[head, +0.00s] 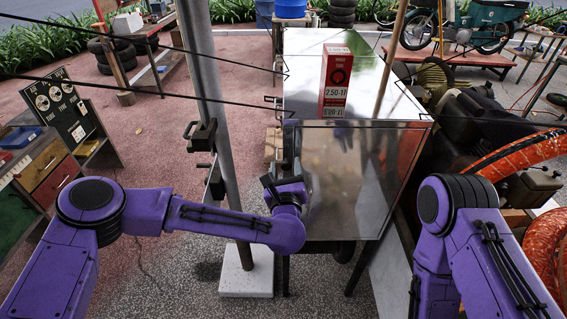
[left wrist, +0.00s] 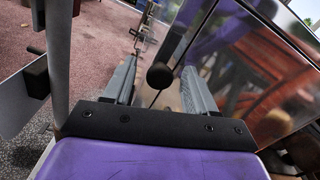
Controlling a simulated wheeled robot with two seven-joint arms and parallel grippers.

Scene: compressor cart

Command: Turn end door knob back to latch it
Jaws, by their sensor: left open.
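A round black knob (left wrist: 160,75) shows in the left wrist view, between the two grey fingers of my left gripper (left wrist: 158,92). The fingers are apart, with visible gaps on both sides of the knob. In the head view my left gripper (head: 286,188) is at the left edge of the cart's shiny metal panel (head: 345,180). The knob cannot be made out there. The reflective panel also fills the right of the left wrist view (left wrist: 245,65). I cannot tell how the knob is turned. My right arm is at the right, its gripper out of view.
A grey post (head: 213,100) with black-handled brackets (head: 203,135) stands close left of my left gripper, on a pale base block (head: 246,275). A red box (head: 336,80) stands on the cart top. Orange hoses (head: 525,150) lie at the right.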

